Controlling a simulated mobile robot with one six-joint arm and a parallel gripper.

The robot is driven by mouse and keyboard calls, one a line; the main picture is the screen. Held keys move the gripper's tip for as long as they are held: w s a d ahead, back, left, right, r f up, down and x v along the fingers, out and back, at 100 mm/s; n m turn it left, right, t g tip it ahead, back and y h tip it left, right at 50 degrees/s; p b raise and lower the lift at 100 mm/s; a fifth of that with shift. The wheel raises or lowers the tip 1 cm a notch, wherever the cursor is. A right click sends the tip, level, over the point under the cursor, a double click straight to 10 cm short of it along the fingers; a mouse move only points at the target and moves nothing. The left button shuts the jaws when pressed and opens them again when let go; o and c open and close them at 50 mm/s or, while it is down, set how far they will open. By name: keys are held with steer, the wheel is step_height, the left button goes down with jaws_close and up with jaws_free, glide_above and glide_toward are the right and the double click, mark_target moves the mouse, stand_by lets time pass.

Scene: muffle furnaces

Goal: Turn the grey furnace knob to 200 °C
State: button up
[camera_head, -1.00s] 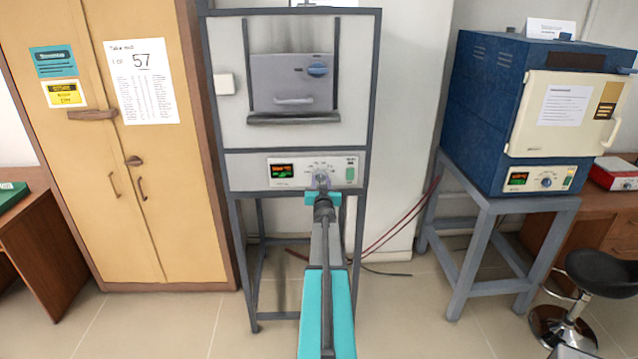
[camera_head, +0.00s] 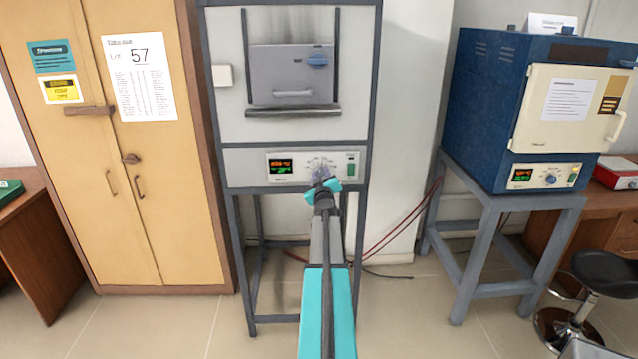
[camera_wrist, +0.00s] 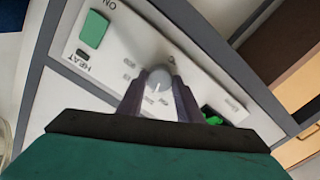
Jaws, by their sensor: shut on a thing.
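The grey furnace (camera_head: 235,100) stands in its dark frame at the middle of the head view. Its control panel (camera_head: 345,160) has a lit display on the left, the knob (camera_head: 320,172) in the middle and a green switch on the right. My gripper (camera_head: 322,183) is at the panel, rolled to a slant. In the wrist view my gripper (camera_wrist: 158,98) is shut on the round grey knob (camera_wrist: 158,80), one dark finger on each side. The dial marks around the knob are too small to read, and part of them is hidden by the fingers.
A blue furnace (camera_head: 490,110) with a cream door stands on a grey stand at the right. A tan cabinet (camera_head: 75,200) with paper notices is at the left. A black stool (camera_head: 605,270) is at the lower right. Red cables run behind the stands.

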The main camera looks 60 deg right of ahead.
steer(key=n+b, duration=0.1)
steer(key=n, duration=0.1)
steer(key=n+b, duration=0.1)
steer(key=n, duration=0.2)
steer(key=shift+s+d+n, duration=0.15)
steer(key=shift+n, duration=0.15)
steer(key=n+b, duration=0.1)
steer(key=n, duration=0.4)
steer(key=shift+r+n, duration=0.1)
steer(key=shift+n, duration=0.3)
steer(key=o, duration=1)
steer(key=shift+d, duration=0.1)
steer(key=shift+o, duration=0.2)
steer(key=shift+b, duration=0.3)
steer(key=shift+a, duration=0.2)
steer(key=shift+s+a, duration=0.1)
steer(key=shift+a, duration=0.15)
steer(key=v, duration=1.3)
